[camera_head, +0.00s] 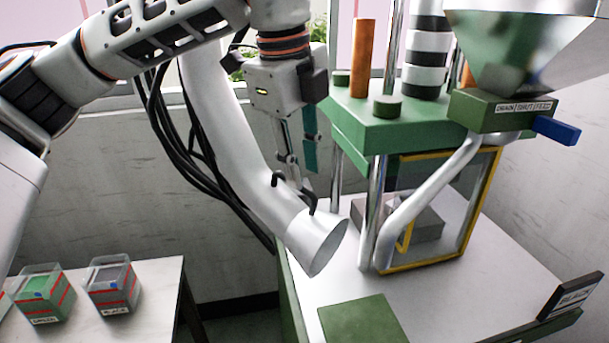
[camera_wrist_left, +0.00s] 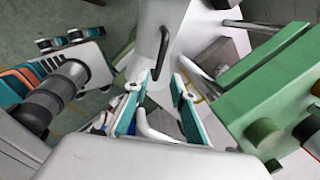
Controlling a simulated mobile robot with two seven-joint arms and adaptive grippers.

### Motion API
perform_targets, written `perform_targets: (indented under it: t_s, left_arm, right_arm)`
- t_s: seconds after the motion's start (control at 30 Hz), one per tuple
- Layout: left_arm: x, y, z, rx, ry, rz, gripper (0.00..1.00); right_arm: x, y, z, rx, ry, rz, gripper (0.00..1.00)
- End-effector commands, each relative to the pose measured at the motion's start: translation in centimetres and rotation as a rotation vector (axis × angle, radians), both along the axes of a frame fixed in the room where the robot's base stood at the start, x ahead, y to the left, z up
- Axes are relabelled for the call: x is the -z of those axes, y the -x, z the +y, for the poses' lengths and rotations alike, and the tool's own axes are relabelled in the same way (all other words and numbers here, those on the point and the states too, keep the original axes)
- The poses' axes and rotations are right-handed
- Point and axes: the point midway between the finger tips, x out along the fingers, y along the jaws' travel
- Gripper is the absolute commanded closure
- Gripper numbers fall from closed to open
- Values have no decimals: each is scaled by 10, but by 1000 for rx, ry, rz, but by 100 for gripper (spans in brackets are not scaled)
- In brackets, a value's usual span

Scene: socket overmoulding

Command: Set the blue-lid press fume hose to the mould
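The white fume hose (camera_head: 228,130) hangs down behind my left arm. Its wide open mouth (camera_head: 328,243) is over the press table, left of the mould. A dark bent handle (camera_head: 308,196) stands on the hose near the mouth; it also shows in the wrist view (camera_wrist_left: 164,45). My left gripper (camera_head: 299,170) points down at the handle with its fingers apart; in the wrist view (camera_wrist_left: 156,92) the hose lies beyond the fingertips. Whether a finger touches the handle is unclear. The grey mould (camera_head: 425,222) sits behind the yellow-framed guard, partly hidden.
The green press (camera_head: 365,130) with its pillars and hopper (camera_head: 530,50) stands right of my gripper. A blue slide handle (camera_head: 556,131) sticks out below the hopper. Two small boxes (camera_head: 42,295) (camera_head: 112,287) stand on the left table.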

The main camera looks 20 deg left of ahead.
Motion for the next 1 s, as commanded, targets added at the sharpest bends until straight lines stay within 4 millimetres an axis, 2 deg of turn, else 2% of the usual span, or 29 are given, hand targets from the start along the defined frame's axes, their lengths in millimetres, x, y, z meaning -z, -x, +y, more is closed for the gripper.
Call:
perform_targets:
  t_s: [0.03, 0.2, 0.4, 0.6, 1.0]
  left_arm:
    - [-13, 1, 1, -2, 1, -5, 75]
    - [-47, 7, 3, -2, 1, -5, 75]
    - [-77, 13, 6, -3, 0, -4, 75]
    - [-88, 15, 7, -1, 0, -3, 75]
    - [-89, 15, 7, -1, 1, -2, 75]
  right_arm:
    - [0, 0, 0, 0, -1, -1, 100]
    - [-1, 0, 1, 0, -1, -2, 100]
    - [-1, -1, 1, 1, -2, -1, 100]
    - [-1, -1, 1, 1, -2, -1, 100]
    - [-1, -1, 1, 1, -3, -2, 100]
